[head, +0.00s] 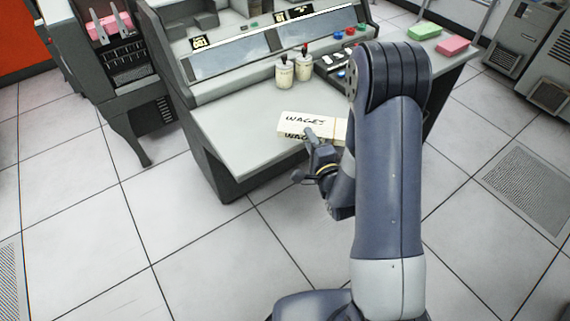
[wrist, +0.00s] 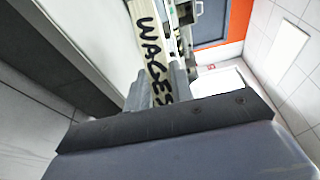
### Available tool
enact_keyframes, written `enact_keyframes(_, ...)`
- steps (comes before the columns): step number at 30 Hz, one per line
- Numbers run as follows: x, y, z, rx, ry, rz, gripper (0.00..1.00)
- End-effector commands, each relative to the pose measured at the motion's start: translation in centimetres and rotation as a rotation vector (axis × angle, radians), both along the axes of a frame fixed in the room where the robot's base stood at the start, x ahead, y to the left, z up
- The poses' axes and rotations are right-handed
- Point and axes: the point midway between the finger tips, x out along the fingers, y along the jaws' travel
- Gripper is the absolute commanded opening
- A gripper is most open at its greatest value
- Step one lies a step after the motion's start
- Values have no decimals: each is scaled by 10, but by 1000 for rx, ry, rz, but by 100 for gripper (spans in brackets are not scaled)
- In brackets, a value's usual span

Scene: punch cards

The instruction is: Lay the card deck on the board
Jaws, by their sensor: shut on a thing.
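The card deck (head: 306,122) is a cream block marked "WAGES" in black, with a band near its right end. In the head view it is at the near edge of the grey console desk. My gripper (head: 312,150) is shut on the deck from its near side. In the wrist view the deck (wrist: 152,42) runs up from between the fingers (wrist: 162,90), its lettering facing the camera. The board is probably the console's pale desk surface (head: 236,138); I cannot tell for sure. Whether the deck touches it is unclear, and my arm covers the deck's right end.
Two cream bottles (head: 284,72) stand behind the deck near switches and coloured buttons (head: 345,36). Green (head: 424,31) and pink (head: 453,45) blocks lie on the desk's right end. A card machine (head: 118,60) holding pink cards stands at left. The desk left of the deck is clear.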

Motion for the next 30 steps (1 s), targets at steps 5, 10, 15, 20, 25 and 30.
enact_keyframes(5,8,32,-5,0,-12,122,0)
enact_keyframes(10,7,56,0,-1,-11,210,0)
enact_keyframes(15,3,68,5,0,-7,258,0)
enact_keyframes(20,1,73,6,1,-2,275,0)
enact_keyframes(25,1,74,-24,2,4,278,0)
enact_keyframes(30,1,73,-48,2,0,277,0)
